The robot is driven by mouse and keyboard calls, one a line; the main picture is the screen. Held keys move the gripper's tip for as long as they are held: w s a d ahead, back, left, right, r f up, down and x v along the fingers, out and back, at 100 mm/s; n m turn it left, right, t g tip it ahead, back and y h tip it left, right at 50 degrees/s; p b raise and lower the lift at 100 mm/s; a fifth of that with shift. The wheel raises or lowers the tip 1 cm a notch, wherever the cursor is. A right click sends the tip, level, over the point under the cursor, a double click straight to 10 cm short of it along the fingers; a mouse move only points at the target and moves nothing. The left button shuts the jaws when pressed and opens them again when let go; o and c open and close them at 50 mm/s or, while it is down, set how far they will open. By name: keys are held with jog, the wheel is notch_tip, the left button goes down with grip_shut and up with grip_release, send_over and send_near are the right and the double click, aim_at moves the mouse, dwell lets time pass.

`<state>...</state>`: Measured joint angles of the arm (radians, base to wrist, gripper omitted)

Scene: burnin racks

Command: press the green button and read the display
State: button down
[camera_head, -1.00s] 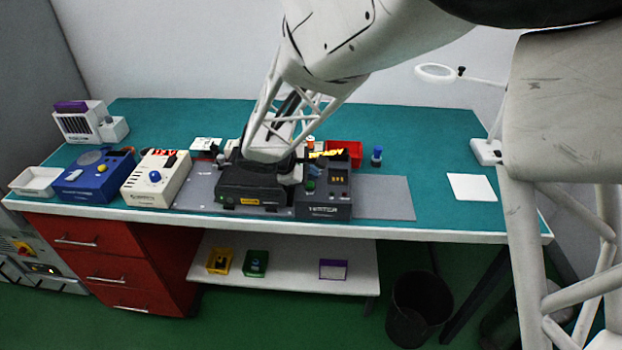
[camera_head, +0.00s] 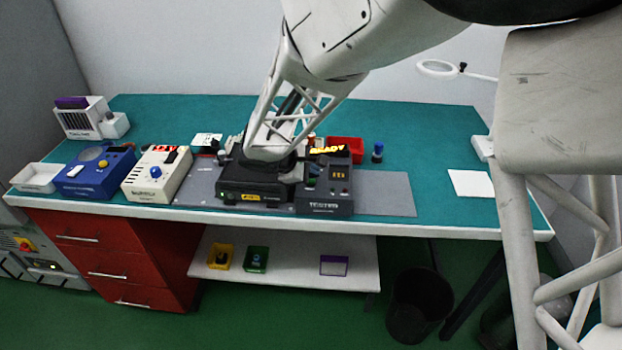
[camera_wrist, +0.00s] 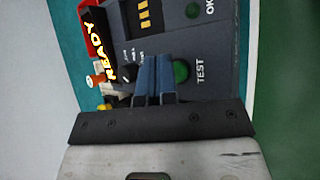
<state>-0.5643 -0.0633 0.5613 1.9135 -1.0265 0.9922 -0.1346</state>
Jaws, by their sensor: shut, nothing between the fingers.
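The dark tester (camera_head: 325,203) stands on the grey mat near the bench's front edge. In the wrist view, its round green button (camera_wrist: 181,71) sits beside the word TEST. My gripper (camera_wrist: 155,62) is shut and empty, its blue-grey fingertips just left of the button in that view. I cannot tell whether they touch the panel. The tester's small display (camera_wrist: 144,16) shows yellow characters too small to read; it also shows in the head view (camera_head: 340,176). A yellow READY sign (camera_wrist: 103,52) glows beside the panel. In the head view my arm covers part of this area.
A black unit (camera_head: 250,187) with a yellow label stands left of the tester. A red bin (camera_head: 345,146) and a blue-capped item (camera_head: 377,153) are behind it. A cream supply (camera_head: 155,180) and a blue box (camera_head: 92,180) stand left. The mat's right end is clear.

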aim_at(311, 181)
jog(key=shift+f, duration=0.45)
dwell(0.9)
jog(key=shift+r, duration=0.85)
jog(key=shift+r, duration=2.55)
